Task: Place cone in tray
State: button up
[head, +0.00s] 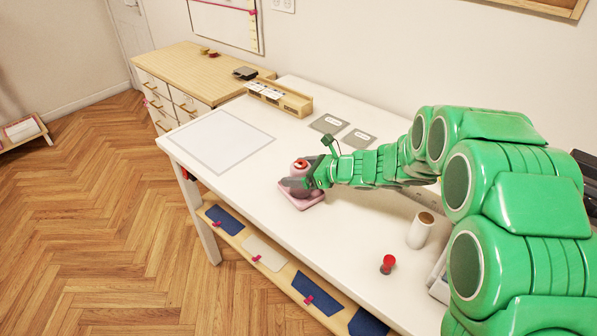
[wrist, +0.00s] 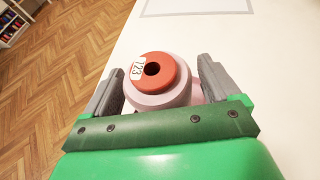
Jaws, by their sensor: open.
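A cone (wrist: 152,72) with a pinkish body, a red-orange top and a label reading 123 stands between the fingers of my gripper (wrist: 160,78) in the wrist view. In the head view its red top (head: 300,164) shows above my gripper (head: 297,180). The fingers lie on both sides of the cone and are open. A pink tray (head: 301,201) lies on the white table under the cone and gripper. The cone looks upright over the tray. Its base is hidden, so I cannot tell exactly how it touches the tray.
The white table (head: 250,190) also holds a white roll (head: 420,230), a small red-topped item (head: 388,264), grey cards (head: 328,124), a wooden box (head: 279,97) and a white sheet (head: 222,140). A wooden cabinet (head: 190,75) stands behind.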

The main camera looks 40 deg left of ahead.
jog(key=shift+r, duration=0.1)
jog(key=shift+w+d+r, duration=0.15)
jog(key=shift+d, duration=0.15)
jog(key=v, duration=1.1)
jog(key=shift+d+r, duration=0.15)
jog(key=shift+r, duration=0.05)
